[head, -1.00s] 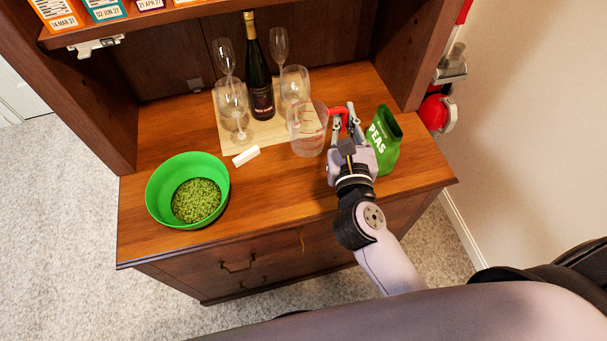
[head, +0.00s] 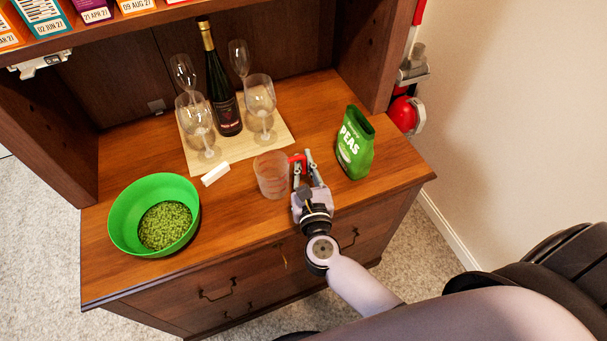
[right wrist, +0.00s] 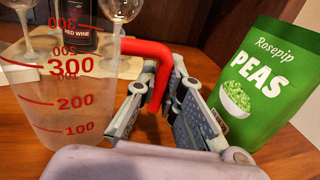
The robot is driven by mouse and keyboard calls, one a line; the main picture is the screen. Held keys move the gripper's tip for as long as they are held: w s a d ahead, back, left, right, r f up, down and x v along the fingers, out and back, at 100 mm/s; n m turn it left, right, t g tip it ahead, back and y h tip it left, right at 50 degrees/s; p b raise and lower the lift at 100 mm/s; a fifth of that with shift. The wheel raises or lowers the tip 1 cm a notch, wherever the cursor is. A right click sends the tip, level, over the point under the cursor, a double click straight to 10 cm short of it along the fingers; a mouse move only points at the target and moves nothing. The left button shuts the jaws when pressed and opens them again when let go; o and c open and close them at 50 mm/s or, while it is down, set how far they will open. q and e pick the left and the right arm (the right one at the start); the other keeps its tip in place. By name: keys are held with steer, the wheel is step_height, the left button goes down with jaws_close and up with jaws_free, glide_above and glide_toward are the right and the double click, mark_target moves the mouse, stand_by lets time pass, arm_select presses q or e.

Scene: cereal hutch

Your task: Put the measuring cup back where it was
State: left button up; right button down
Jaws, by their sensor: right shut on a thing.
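The clear measuring cup (head: 271,175) with red markings and a red handle is upright over the wooden counter, left of my right gripper (head: 304,162). I cannot tell whether its base touches the wood. My right gripper is shut on the red handle. In the right wrist view the handle (right wrist: 152,50) passes between the fingers, and the cup (right wrist: 75,90) looks empty. My left gripper is not in view.
A green PEAS bag (head: 355,145) stands close to the right. A green bowl of peas (head: 120,222) is at the left. A white object (head: 215,174) lies near the mat (head: 195,158), which holds a wine bottle (head: 222,100) and several glasses. Bare counter lies in front of the cup.

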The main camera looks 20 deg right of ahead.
step_height(320, 180, down, 3)
steer(key=shift+b, duration=0.3)
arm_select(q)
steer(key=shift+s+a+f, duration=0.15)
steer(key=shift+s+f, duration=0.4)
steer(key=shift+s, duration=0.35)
arm_select(e)
steer(key=shift+f, duration=0.25)
steer(key=shift+f, duration=0.1)
steer(key=c, duration=1.7)
jaws_free()
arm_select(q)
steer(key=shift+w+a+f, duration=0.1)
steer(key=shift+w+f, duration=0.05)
